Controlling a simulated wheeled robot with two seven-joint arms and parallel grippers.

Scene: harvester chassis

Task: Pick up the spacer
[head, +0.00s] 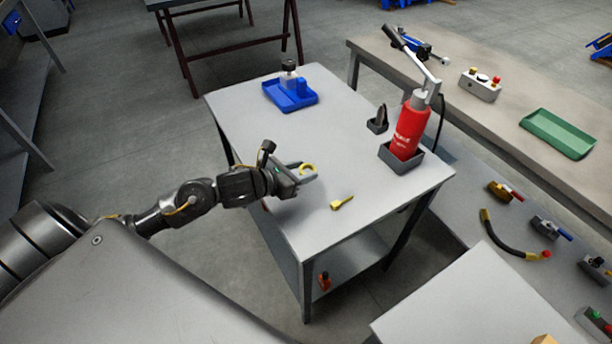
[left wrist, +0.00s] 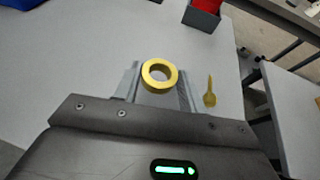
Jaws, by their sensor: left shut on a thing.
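The spacer looks to be the yellow ring (head: 308,166), which also shows in the left wrist view (left wrist: 160,87) with its round hole facing the camera. My left gripper (head: 303,173) reaches over the grey table from the left. Its two fingers are shut on the ring, one on each side, in the left wrist view (left wrist: 158,92). The ring sits at the fingertips. I cannot tell whether it touches the table or hangs just above it. My right gripper is not in view.
A small yellow tool (head: 342,202) lies on the grey table (head: 325,120) near the gripper. A red cylinder pump (head: 410,128) stands in a grey holder, with a small dark holder (head: 378,120) beside it. A blue tray (head: 290,97) is at the back. The table's middle is clear.

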